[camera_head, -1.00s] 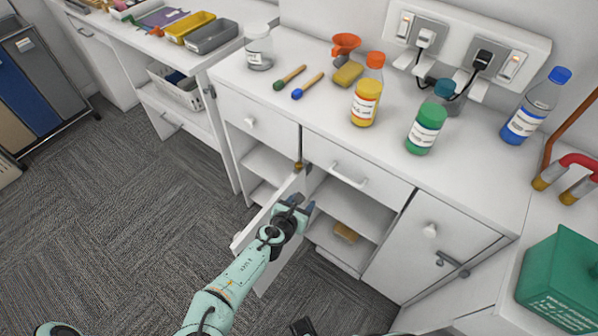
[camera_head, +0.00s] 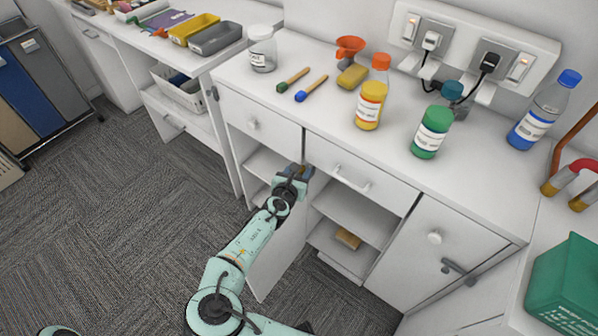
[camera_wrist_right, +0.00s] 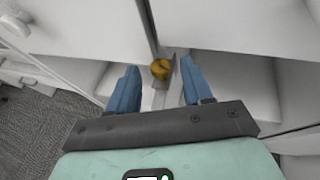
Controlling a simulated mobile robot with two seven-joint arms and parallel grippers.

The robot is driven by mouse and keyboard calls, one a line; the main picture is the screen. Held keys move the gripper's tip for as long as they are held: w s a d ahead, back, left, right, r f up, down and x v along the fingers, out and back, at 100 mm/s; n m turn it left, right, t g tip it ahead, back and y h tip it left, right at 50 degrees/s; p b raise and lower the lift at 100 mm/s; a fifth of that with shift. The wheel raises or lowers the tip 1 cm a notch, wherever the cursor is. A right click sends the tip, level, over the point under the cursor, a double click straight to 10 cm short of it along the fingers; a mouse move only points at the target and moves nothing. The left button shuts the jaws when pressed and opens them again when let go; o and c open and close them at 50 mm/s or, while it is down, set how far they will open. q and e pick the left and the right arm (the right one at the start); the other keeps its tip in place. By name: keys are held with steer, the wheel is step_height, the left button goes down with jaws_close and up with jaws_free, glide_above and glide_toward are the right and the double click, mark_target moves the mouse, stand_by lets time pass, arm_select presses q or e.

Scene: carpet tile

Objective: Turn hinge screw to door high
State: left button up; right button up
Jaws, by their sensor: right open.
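The brass hinge screw (camera_wrist_right: 160,68) sits at the top of the open cabinet door (camera_head: 276,250), just below the drawer fronts. In the right wrist view it lies ahead, between the two blue fingers. My right gripper (camera_wrist_right: 155,88) is open there, with a finger to each side of the screw and visible gaps. In the head view the right gripper (camera_head: 297,172) is at the door's top hinge corner and hides the screw. I cannot tell whether the fingertips reach its depth. My left gripper is not in view.
The drawer with a bar handle (camera_head: 352,178) is just right of the gripper. Open shelves below hold a tan block (camera_head: 347,239). Bottles, including a green one (camera_head: 431,131), and two brushes stand or lie on the counter (camera_head: 300,70) above.

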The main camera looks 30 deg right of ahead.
steer(key=shift+w+d+f, duration=0.2)
steer(key=shift+w+d, duration=0.1)
steer(key=shift+d, duration=0.05)
jaws_close()
